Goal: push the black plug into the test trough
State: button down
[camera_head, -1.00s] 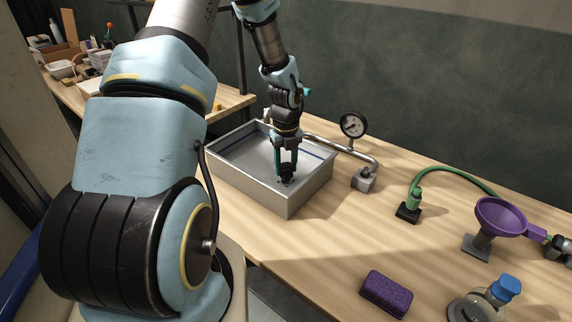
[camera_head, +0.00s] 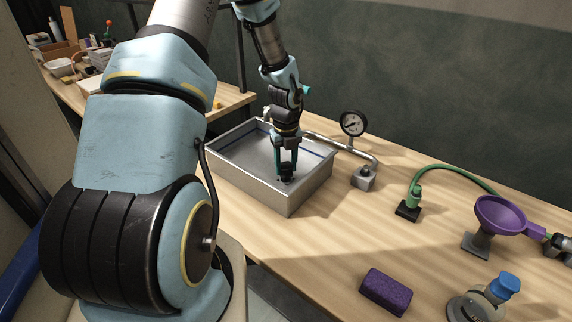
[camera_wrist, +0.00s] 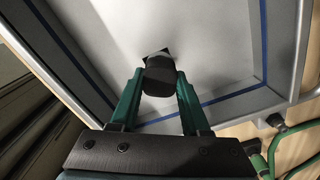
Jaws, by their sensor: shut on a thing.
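The test trough (camera_head: 268,191) is a grey metal box, open at the top, with a blue line around its inner wall. Its wall and floor also show in the wrist view (camera_wrist: 215,40). My gripper (camera_head: 287,177) reaches down inside the trough near its front right corner. Its green fingers are shut on the black plug (camera_wrist: 159,76), a short dark cylinder. Under the plug a small dark shape (camera_wrist: 150,54) shows at the trough floor; whether the plug sits in an opening there is hidden. The plug shows only as a small dark form in the head view (camera_head: 286,178).
A pressure gauge (camera_head: 353,123) on a metal pipe stands behind the trough's right side.

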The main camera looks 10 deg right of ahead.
jog(key=shift+f+b, duration=0.5)
jog(key=shift+f, duration=0.4)
jog(key=shift+c, duration=1.5)
grip_release()
jog(key=shift+r, duration=0.1)
jog(key=shift+r+p, duration=2.3)
jog(key=shift+r, duration=1.6)
